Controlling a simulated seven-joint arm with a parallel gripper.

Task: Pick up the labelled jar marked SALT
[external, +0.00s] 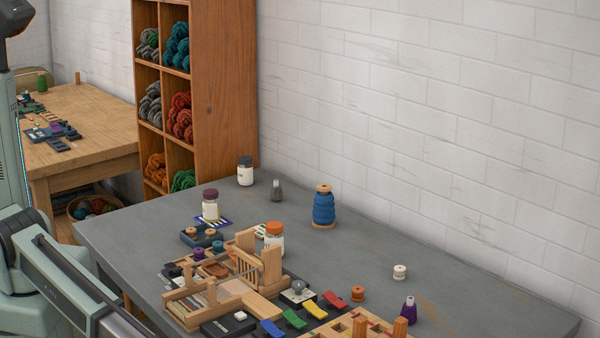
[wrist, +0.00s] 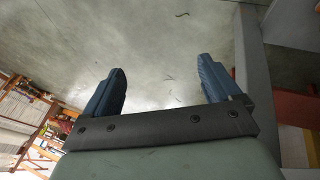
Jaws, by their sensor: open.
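Three labelled jars stand upright on the grey table in the external view. One has a dark lid (external: 245,171) near the back edge, one a maroon lid (external: 210,206) left of centre, and one an orange lid (external: 274,239) behind the wooden loom. Their labels are too small to read, so I cannot tell which is SALT. My gripper (wrist: 162,66) shows in the wrist view, open, with nothing between its two blue fingers. It is outside the external view, where part of my arm shows at lower left. No jar is recognisable in the wrist view.
A small wooden loom (external: 260,265) and several small coloured pieces crowd the table's front. A blue thread spool (external: 324,208) and a grey bottle (external: 277,191) stand toward the back. A white spool (external: 399,272) and purple bottle (external: 408,311) are at right.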

